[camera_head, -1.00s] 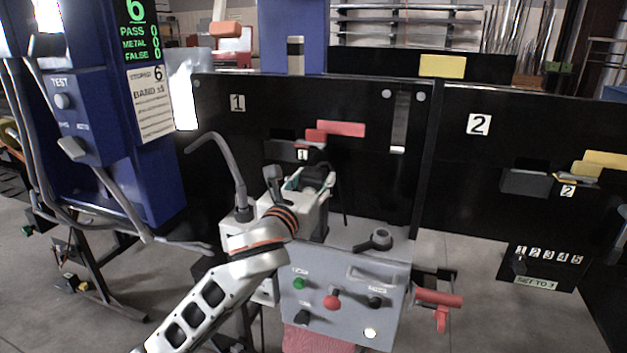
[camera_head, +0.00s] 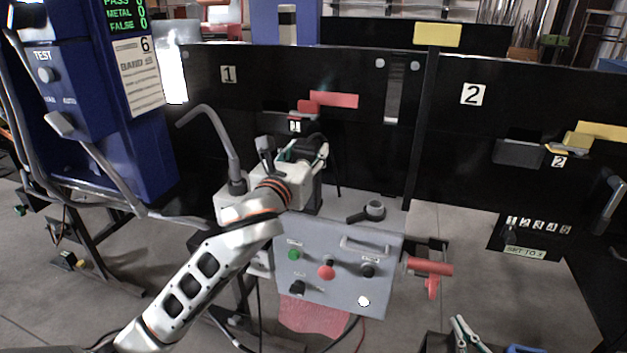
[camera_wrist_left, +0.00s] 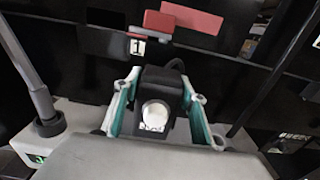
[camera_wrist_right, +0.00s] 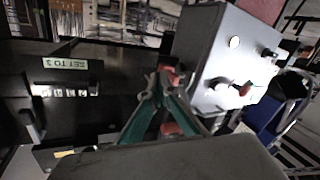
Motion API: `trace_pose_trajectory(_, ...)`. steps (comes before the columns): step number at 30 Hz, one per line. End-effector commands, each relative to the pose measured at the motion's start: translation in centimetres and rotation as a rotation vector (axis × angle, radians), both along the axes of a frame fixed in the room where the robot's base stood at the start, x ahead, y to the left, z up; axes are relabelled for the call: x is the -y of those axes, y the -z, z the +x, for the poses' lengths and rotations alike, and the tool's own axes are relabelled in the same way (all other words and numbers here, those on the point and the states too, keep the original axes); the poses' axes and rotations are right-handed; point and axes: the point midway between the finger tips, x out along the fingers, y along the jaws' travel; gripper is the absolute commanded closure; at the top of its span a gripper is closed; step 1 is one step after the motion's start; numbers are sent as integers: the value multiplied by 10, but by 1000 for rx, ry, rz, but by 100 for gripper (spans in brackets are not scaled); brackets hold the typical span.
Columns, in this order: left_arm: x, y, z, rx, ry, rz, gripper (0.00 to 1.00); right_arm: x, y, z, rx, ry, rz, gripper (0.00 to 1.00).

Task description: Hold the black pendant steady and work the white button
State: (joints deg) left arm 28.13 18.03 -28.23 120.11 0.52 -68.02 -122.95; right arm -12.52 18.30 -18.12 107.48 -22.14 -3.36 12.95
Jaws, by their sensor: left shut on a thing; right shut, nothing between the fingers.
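The black pendant (camera_wrist_left: 152,90) with its round white button (camera_wrist_left: 155,114) sits between the fingers of my left gripper (camera_wrist_left: 160,95) in the left wrist view. The button faces the camera, and no finger covers it. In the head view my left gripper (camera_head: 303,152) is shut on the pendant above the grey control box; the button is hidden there. My right gripper (camera_head: 462,332) is at the bottom right of the head view, well away from the pendant. In the right wrist view its fingers (camera_wrist_right: 160,82) are together and empty.
The grey control panel (camera_head: 340,245) has green, red and black controls and a red handle (camera_head: 430,268) at its right. The blue detector cabinet (camera_head: 85,100) stands at left. Black panels marked 1 and 2 stand behind.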

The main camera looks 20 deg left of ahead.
Motion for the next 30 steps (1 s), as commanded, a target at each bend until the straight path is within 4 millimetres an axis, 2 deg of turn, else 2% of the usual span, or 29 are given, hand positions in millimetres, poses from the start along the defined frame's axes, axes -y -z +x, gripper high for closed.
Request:
trace_pose_trajectory(1, 0, 1, 0, -1, 0, 0, 93, -2, -25, 18, 69, -31, -21, 100)
trace_pose_trajectory(6, 0, 1, 0, -1, 0, 0, 93, -16, -97, 57, 260, -142, -87, 100)
trace_pose_trajectory(11, 0, 1, 0, -1, 0, 0, 93, -29, -160, 81, 416, -254, -171, 100)
trace_pose_trajectory(14, 0, 1, 0, -1, 0, 0, 93, -48, -194, 89, 503, -335, -229, 100)
trace_pose_trajectory(15, 0, 1, 0, -1, 0, 0, 93, -60, -206, 89, 538, -371, -257, 100)
trace_pose_trajectory(17, 0, 1, 0, -1, 0, 0, 93, -83, -222, 88, 591, -430, -300, 100)
trace_pose_trajectory(21, 0, 1, 0, -1, 0, 0, 93, -145, -250, 76, 713, -578, -419, 100)
trace_pose_trajectory(24, 0, 1, 0, -1, 0, 0, 93, -185, -263, 66, 788, -675, -518, 100)
trace_pose_trajectory(27, 0, 1, 0, -1, 0, 0, 93, -215, -269, 57, 845, -751, -612, 100)
trace_pose_trajectory(30, 0, 1, 0, -1, 0, 0, 93, -235, -271, 51, 882, -807, -691, 100)
